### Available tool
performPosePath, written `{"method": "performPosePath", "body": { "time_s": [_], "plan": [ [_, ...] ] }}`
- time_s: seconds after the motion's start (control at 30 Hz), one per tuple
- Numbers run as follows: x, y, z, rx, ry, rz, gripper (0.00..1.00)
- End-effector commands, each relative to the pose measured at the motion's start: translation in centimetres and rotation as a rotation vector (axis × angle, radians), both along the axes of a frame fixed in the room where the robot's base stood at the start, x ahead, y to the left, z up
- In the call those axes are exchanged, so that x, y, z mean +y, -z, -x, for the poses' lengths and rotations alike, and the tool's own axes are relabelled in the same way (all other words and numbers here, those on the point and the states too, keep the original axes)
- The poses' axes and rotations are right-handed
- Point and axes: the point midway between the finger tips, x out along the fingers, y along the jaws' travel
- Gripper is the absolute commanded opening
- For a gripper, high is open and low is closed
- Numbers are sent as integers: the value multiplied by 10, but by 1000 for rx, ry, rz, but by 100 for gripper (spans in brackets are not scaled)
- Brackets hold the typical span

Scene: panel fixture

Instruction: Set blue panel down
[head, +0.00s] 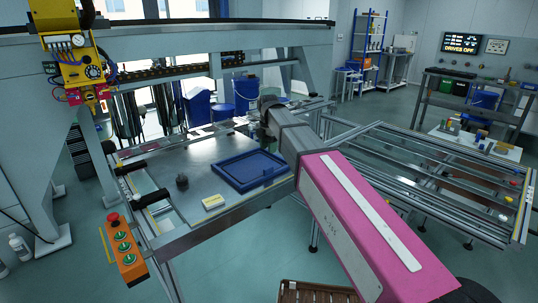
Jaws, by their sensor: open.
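The blue panel (247,171), a flat blue piece with a raised rim, lies flat on the grey metal table (185,160), right of its middle. My arm crosses the right side of the view. The dark end of my arm with my gripper (262,137) shows just behind the panel's far right corner, largely covered by my arm's grey link. The jaws are open; the fingertips are too small and hidden to make out. Any contact between gripper and panel cannot be told.
A small dark knob (182,181) and a yellow-white block (213,202) sit on the table left of the panel. An orange button box (124,250) hangs at the table's front left. A yellow machine head (78,62) hangs at upper left. A slatted frame (430,165) stands right.

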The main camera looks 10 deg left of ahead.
Motion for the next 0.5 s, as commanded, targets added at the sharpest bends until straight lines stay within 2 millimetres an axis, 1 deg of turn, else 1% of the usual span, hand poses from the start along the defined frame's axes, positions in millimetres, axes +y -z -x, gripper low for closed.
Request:
{"method": "performPosePath", "body": {
  "time_s": [0.17, 0.27, 0.37, 0.47, 0.5],
  "plan": [
    [0, -5, 0, 0, 0, 0, 43],
    [-6, 0, 1, 1, 27, 1, 43],
    [-25, 16, 4, 2, 126, 2, 43],
    [-57, 44, 9, 3, 308, 3, 43],
    [-72, 57, 13, 2, 399, 2, 43]
  ]
}}
